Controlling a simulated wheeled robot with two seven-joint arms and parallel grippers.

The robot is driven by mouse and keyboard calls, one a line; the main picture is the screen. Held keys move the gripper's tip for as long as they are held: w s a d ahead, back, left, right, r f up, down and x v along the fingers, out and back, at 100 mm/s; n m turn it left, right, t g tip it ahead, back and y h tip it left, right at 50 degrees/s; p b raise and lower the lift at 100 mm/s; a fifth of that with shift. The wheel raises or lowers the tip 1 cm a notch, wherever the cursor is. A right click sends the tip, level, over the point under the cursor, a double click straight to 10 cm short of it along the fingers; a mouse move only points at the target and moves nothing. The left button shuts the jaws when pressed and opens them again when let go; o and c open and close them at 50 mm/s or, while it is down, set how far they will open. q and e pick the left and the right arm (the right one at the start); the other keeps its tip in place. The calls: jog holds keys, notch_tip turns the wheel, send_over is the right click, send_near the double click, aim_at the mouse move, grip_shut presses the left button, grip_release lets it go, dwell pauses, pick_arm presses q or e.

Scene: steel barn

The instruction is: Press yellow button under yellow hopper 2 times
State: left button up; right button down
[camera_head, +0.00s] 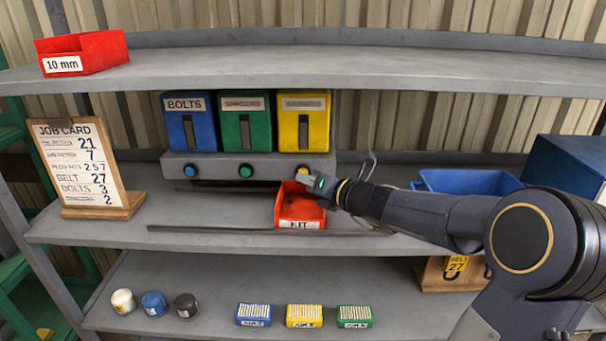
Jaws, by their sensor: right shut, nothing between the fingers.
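The yellow hopper (303,122) stands at the right of a row with a blue hopper (189,123) and a green hopper (244,122) on a grey dispenser base. The yellow button (303,170) sits on the base front below the yellow hopper, and my right gripper partly covers it. My right gripper (302,178) is shut and empty, its tips at or just in front of the yellow button. I cannot tell whether they touch it. A red KIT bin (299,211) stands below the gripper on the middle shelf. My left gripper is not in view.
A blue button (190,171) and a green button (245,170) sit left of the yellow one. A job card (78,165) stands at the left, a blue bin (430,183) at the right. Thin dark rods lie on the shelf. The upper shelf (300,72) overhangs the hoppers.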

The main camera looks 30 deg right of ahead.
jog(key=shift+w+d, duration=0.2)
jog(key=shift+w, duration=0.1)
dwell(0.4)
jog(key=shift+s, duration=0.1)
dwell(0.4)
jog(key=shift+s+a, duration=0.45)
jog(key=shift+s, duration=0.15)
jog(key=shift+s+a+b, duration=0.2)
jog(key=shift+s+a, duration=0.25)
jog(key=shift+s, duration=0.25)
jog(key=shift+s+a+b, duration=0.2)
jog(key=shift+s+a, duration=0.2)
jog(key=shift+s, duration=0.35)
jog(key=shift+s+a+b, duration=0.2)
jog(key=shift+s+a, duration=0.25)
jog(key=shift+s, duration=0.25)
